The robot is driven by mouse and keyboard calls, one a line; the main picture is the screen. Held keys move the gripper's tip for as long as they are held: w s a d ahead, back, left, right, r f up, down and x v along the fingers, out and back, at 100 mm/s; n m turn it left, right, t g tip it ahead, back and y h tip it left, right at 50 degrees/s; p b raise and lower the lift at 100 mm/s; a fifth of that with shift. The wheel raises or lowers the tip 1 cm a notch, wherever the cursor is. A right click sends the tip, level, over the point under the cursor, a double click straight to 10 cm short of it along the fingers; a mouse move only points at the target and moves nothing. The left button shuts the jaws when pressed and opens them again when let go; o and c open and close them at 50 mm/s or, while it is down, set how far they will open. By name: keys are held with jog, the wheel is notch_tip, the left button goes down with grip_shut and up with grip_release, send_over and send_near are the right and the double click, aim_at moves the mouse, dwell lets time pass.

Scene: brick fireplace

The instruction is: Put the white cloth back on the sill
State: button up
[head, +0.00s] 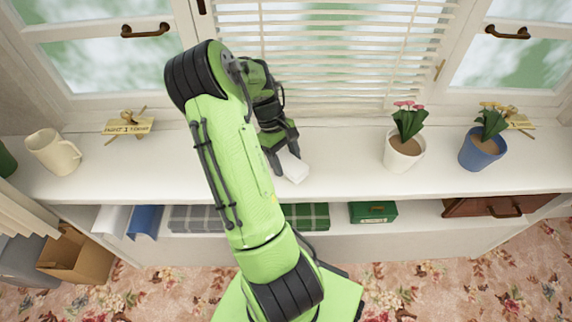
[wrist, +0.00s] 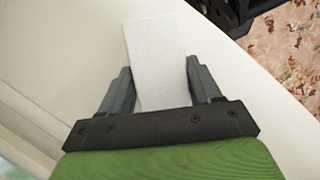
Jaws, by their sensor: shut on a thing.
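The white cloth (head: 293,167) is a small pale block-like piece at the tips of my gripper (head: 281,157) in the head view. It is over the white sill (head: 340,165), near its middle. In the wrist view, the cloth (wrist: 157,55) stands out between the two fingers of my gripper (wrist: 160,82), which are shut on it. The sill (wrist: 75,60) lies behind it there. I cannot tell whether the cloth touches the sill or is held just above it.
A white pot (head: 403,155) and a blue pot (head: 481,152) with flowers stand at right. The shelf below holds folded cloths and a green box (head: 373,212). Sill between gripper and white pot is clear.

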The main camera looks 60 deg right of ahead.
jog(key=shift+f, duration=0.75)
jog(key=shift+r, duration=0.1)
jog(key=o, duration=1)
